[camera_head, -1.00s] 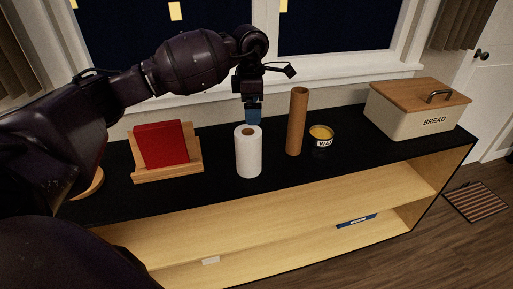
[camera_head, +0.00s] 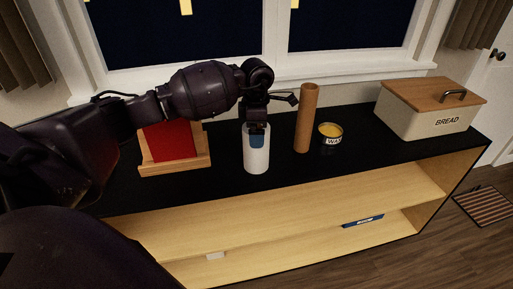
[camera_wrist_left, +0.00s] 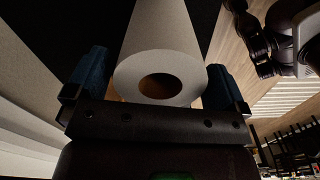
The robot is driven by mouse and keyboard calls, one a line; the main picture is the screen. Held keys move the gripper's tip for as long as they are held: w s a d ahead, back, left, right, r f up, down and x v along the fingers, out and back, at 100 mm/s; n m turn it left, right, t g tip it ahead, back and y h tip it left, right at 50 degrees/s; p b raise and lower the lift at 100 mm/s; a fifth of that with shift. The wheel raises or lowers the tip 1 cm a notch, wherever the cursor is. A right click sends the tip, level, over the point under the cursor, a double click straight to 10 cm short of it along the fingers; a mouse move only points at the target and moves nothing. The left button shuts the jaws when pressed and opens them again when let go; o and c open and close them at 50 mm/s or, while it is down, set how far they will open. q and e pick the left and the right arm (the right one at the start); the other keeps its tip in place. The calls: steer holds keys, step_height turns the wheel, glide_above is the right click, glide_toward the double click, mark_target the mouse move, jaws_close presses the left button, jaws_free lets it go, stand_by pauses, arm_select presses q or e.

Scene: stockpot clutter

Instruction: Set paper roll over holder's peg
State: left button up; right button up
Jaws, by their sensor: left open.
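The white paper roll (camera_head: 257,160) stands upright on the black counter top in the head view. My left gripper (camera_head: 257,137) is open at its upper end, pointing down, with its blue fingers around the roll. In the left wrist view the left gripper (camera_wrist_left: 155,85) has one finger on each side of the roll (camera_wrist_left: 162,35), and the roll's hollow core faces the camera. I cannot tell whether the fingers touch it. The holder and its peg cannot be made out now.
A tall brown cylinder (camera_head: 306,118) stands close to the right of the roll, with a yellow-topped tin (camera_head: 330,134) beside it. A bread box (camera_head: 428,115) is farther right. A red item (camera_head: 168,142) on a wooden stand (camera_head: 175,165) is left. The window is behind.

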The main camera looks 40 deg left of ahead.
arm_select(q)
steer(key=shift+f, duration=0.8)
steer(key=c, duration=1.1)
steer(key=shift+o, duration=0.2)
steer(key=shift+r, duration=0.2)
